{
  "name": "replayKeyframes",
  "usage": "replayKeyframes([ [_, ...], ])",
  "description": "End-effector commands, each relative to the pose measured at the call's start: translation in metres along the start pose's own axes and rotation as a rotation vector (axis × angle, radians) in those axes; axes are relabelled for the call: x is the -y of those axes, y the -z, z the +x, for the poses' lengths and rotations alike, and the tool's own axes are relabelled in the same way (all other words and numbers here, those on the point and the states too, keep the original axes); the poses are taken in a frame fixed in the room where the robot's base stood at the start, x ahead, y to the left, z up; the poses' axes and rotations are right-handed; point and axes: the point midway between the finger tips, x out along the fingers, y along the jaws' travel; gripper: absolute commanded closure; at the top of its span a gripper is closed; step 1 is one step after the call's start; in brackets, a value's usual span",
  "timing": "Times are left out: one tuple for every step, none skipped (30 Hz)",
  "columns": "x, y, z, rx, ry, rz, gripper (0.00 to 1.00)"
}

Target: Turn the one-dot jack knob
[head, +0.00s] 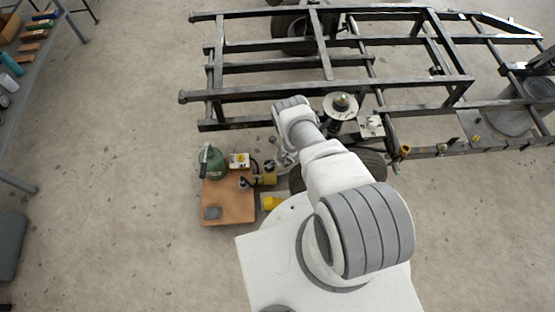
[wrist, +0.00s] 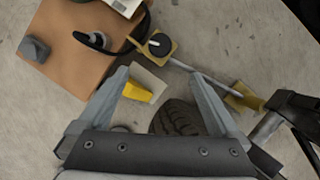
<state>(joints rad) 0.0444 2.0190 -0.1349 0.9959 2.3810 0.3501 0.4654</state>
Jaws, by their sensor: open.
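A round black knob (wrist: 158,44) with a pale mark sits on a small yellow block (wrist: 166,56) in the wrist view. I cannot make out any dots on it. The yellow block also shows in the head view (head: 268,176), at the right edge of the wooden board. A white box with a yellow knob (head: 239,160) stands at the back of the board; its dots are too small to tell. My gripper (wrist: 158,74) is open and empty, its fingers apart, with the black knob ahead of the fingertips. In the head view my arm partly hides the gripper.
The wooden board (head: 228,213) also holds a green can (head: 211,162) and a grey block (head: 212,213). A metal rod (wrist: 200,74) runs right from the yellow block. A yellow piece (wrist: 138,92) and a tyre (wrist: 178,117) lie nearby. A dark frame (head: 275,95) stands behind.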

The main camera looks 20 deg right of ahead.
Motion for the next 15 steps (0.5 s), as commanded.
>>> replayKeyframes([
  [0.000, 0.000, 0.000, 0.000, 0.000, 0.000, 0.01],
  [0.000, 0.000, 0.000, 0.000, 0.000, 0.000, 0.01],
  [0.000, 0.000, 0.000, 0.000, 0.000, -0.002, 0.01],
  [0.000, -0.001, 0.001, 0.000, -0.001, -0.006, 0.01],
  [-0.001, -0.001, 0.001, 0.001, -0.003, -0.016, 0.01],
  [-0.001, -0.002, 0.003, 0.001, -0.008, -0.039, 0.01],
  [-0.002, -0.003, 0.004, 0.001, -0.013, -0.064, 0.01],
  [-0.003, -0.005, 0.005, 0.002, -0.019, -0.098, 0.01],
  [-0.005, -0.008, 0.007, 0.004, -0.030, -0.154, 0.01],
  [-0.007, -0.011, 0.009, 0.005, -0.040, -0.205, 0.01],
  [-0.009, -0.013, 0.011, 0.006, -0.051, -0.262, 0.01],
  [-0.012, -0.016, 0.013, 0.008, -0.067, -0.346, 0.01],
  [-0.014, -0.019, 0.014, 0.009, -0.079, -0.413, 0.01],
  [-0.016, -0.021, 0.015, 0.011, -0.092, -0.482, 0.01],
  [-0.019, -0.024, 0.017, 0.013, -0.108, -0.573, 0.01],
])
